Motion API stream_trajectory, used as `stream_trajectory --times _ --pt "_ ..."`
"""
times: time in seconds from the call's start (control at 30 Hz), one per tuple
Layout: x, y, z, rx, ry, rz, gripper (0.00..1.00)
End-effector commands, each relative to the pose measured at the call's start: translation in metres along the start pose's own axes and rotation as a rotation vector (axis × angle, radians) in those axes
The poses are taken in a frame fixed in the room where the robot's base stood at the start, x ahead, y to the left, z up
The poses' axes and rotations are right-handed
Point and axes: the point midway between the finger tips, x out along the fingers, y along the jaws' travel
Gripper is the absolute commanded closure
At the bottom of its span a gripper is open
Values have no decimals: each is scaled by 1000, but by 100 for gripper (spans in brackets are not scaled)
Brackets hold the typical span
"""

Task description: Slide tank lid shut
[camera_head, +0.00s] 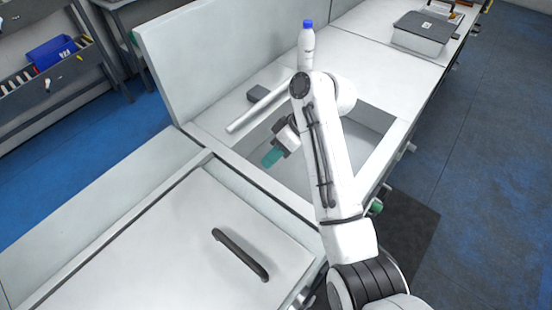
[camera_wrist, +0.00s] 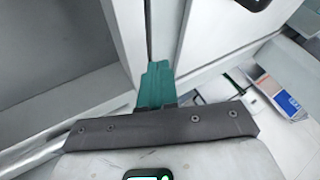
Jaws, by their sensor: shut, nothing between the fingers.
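The tank lid (camera_head: 140,250) is a flat light-grey panel at the lower left of the head view, with a dark bar handle (camera_head: 240,255). The tank opening (camera_head: 372,122) is a rectangular recess beyond the lid, uncovered and partly hidden by my arm. My gripper (camera_head: 272,157) has teal fingers, pressed together and empty, at the near left part of the opening. In the wrist view the shut fingers (camera_wrist: 155,84) point toward the lid's edge, with the lid (camera_wrist: 212,35) on the right and the tank's grey interior (camera_wrist: 60,60) on the left. Whether they touch the lid is unclear.
A white bottle with a blue cap (camera_head: 306,45) stands beyond the opening. A white rod (camera_head: 255,109) and a small dark block (camera_head: 265,93) lie behind it. A lidded grey box (camera_head: 420,37) sits farther along the counter. A tall panel (camera_head: 215,50) borders the back.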

Motion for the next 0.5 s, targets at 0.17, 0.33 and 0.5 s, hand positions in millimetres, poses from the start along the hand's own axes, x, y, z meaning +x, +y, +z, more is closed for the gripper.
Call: stream_trajectory --times 0.17,0.33,0.5 --pt "36 -1 1 1 -3 -2 100" --pt "69 -1 1 2 -4 -2 100" --pt "84 -19 0 -1 -2 -1 100"
